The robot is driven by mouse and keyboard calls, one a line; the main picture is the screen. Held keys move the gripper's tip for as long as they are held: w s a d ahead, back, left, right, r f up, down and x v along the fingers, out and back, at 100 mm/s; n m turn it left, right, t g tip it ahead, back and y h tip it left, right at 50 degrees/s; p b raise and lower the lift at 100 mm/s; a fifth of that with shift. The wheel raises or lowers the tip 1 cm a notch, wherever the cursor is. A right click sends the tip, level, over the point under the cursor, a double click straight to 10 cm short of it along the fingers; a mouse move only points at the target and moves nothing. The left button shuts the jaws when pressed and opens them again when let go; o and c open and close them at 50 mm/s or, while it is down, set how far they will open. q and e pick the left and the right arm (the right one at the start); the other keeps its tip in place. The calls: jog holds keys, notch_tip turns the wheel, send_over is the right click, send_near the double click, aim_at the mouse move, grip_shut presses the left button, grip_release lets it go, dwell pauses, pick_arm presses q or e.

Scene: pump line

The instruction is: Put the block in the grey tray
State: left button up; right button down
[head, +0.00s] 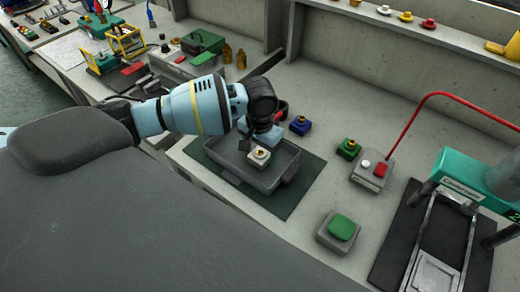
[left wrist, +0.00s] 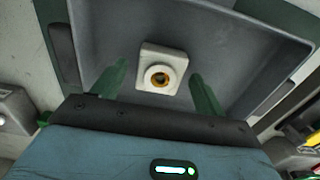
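A white block (head: 259,157) with a brass-coloured centre is inside the grey tray (head: 285,175), which lies on a dark green mat. The block also shows in the left wrist view (left wrist: 160,55), against the tray's grey floor. My left gripper (head: 256,147) is over the tray, right at the block. In the left wrist view its two green fingers (left wrist: 158,76) are spread, one on each side of the block, with visible gaps. The gripper partly covers the tray's far side in the head view. My right gripper is not in view.
A blue block (head: 300,125) and a green block (head: 348,149) stand beyond the tray. A grey box with red and white buttons (head: 370,172) and a green-topped pad (head: 341,228) are to the right. A teal press (head: 465,180) stands at the far right.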

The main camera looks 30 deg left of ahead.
aim_at(260, 153)
pick_arm(q)
notch_tip(260, 153, up, 12)
jog(key=p, duration=0.1)
jog(key=shift+r, duration=0.15)
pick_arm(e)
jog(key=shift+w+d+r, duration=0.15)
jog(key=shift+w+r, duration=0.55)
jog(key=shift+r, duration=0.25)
pick_arm(q)
jog(key=shift+s, duration=0.1)
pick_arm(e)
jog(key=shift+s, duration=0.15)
